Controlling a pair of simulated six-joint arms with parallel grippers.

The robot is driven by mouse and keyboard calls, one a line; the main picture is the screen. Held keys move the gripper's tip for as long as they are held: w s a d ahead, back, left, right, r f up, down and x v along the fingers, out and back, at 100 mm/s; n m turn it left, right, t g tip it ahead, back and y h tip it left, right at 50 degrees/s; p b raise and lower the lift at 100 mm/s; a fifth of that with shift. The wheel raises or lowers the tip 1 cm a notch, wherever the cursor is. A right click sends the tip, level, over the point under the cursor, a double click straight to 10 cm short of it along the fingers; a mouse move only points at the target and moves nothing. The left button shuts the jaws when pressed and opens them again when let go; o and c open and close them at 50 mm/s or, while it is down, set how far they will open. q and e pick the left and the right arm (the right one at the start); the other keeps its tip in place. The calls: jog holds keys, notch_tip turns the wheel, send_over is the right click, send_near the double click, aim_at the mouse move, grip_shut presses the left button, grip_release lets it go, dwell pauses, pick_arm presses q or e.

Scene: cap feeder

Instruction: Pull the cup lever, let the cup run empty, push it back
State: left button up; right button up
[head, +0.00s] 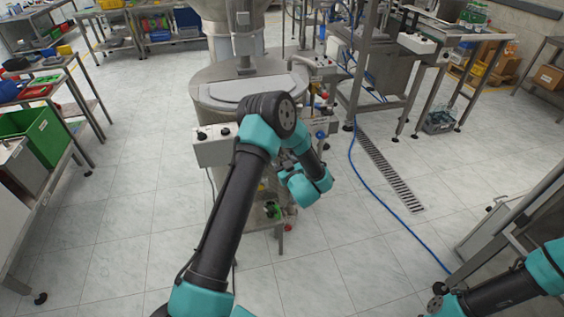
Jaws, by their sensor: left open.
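The cap feeder (247,90) is the round steel machine with a grey lid at the top middle. My left arm reaches up from the bottom and bends down in front of it. My left gripper (284,212) is open, low by the feeder's front, small and partly hidden by my teal wrist. I see nothing held in it. A red knob (324,95) and a blue knob (320,134) show at the feeder's right side. I cannot tell which part is the cup lever, and the cup is not clear. Only part of my right arm shows at the lower right; its gripper is out of view.
A grey control box (213,146) sits at the feeder's front left. A blue hose (388,203) runs over the floor beside a drain grate (390,172). A bench with a green bin (38,137) stands at the left. The floor between is clear.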

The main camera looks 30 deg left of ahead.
pick_arm(q)
jog(key=v, duration=1.7)
jog(key=shift+f, duration=0.1)
dwell(3.4)
jog(key=s+f+m+g+h, duration=0.1)
jog(key=s+f+m+h, duration=0.3)
jog(key=f+m+h, duration=0.55)
jog(key=s+d+f+m+g+h, duration=0.1)
jog(key=s+g+h, duration=0.3)
jog(key=s, duration=0.4)
jog(key=s+d+f+m+g+h, duration=0.1)
jog(key=s+f+g+h, duration=0.2)
jog(key=s, duration=0.4)
jog(key=shift+s+d+f+g+h, duration=0.25)
jog(key=shift+s+d+g+h, duration=0.25)
jog(key=shift+h, duration=0.75)
